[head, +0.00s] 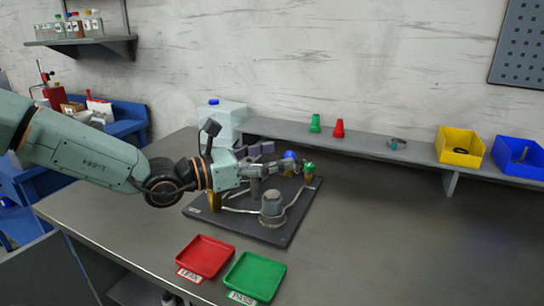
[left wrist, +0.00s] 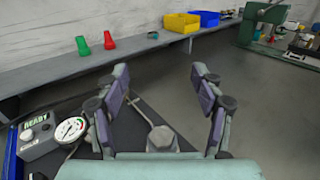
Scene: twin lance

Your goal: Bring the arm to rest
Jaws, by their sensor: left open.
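My left arm comes in from the left in the head view. Its gripper (head: 268,158) is over the dark test board (head: 282,236), with nothing seen between its fingers. In the left wrist view the two purple-padded fingers of this gripper (left wrist: 160,72) stand wide apart. A grey hex-topped fitting (left wrist: 161,138) shows low between them; it also stands on the board in the head view (head: 272,203). A round gauge (left wrist: 70,129) and a grey box marked READY (left wrist: 37,140) are left of the fingers. My right gripper is in neither view.
A red tray (head: 205,257) and a green tray (head: 255,277) lie at the table's front. A raised shelf (head: 365,149) behind carries green (head: 315,123) and red (head: 339,128) cones, a yellow bin (head: 459,146) and a blue bin (head: 518,157).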

